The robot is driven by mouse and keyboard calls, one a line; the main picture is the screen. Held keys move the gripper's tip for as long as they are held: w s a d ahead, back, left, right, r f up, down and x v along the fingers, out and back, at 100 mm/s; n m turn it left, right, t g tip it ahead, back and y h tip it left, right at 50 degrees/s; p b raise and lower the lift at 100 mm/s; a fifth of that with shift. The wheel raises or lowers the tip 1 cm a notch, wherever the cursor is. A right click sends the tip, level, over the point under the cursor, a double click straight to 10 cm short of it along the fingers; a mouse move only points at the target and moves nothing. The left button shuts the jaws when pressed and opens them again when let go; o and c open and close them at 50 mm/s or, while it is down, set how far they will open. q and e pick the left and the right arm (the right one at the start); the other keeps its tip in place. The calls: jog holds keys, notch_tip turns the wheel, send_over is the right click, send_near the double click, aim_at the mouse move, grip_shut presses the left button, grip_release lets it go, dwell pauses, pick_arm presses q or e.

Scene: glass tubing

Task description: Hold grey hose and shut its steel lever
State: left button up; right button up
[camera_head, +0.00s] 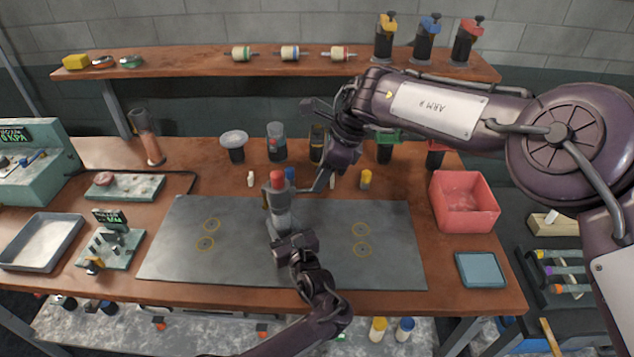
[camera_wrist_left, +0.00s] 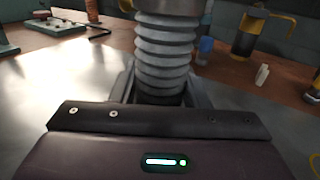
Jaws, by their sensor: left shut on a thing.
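In the left wrist view the hose (camera_wrist_left: 163,55) rises between my left fingers. My left gripper (camera_head: 284,232) is shut on the hose low down. My right gripper (camera_head: 318,184) is beside the upper part of the hose, on its right, pointing down and left. Whether it touches anything there cannot be told, nor whether its fingers are open. The steel lever cannot be made out clearly near the right fingers.
The grey mat (camera_head: 180,250) has yellow rings and is otherwise largely clear. A red bin (camera_head: 464,222) and a blue tray (camera_head: 481,269) are at the right.

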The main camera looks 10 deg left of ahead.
aim_at(307, 190)
jog(key=shift+x, duration=1.6)
grip_shut()
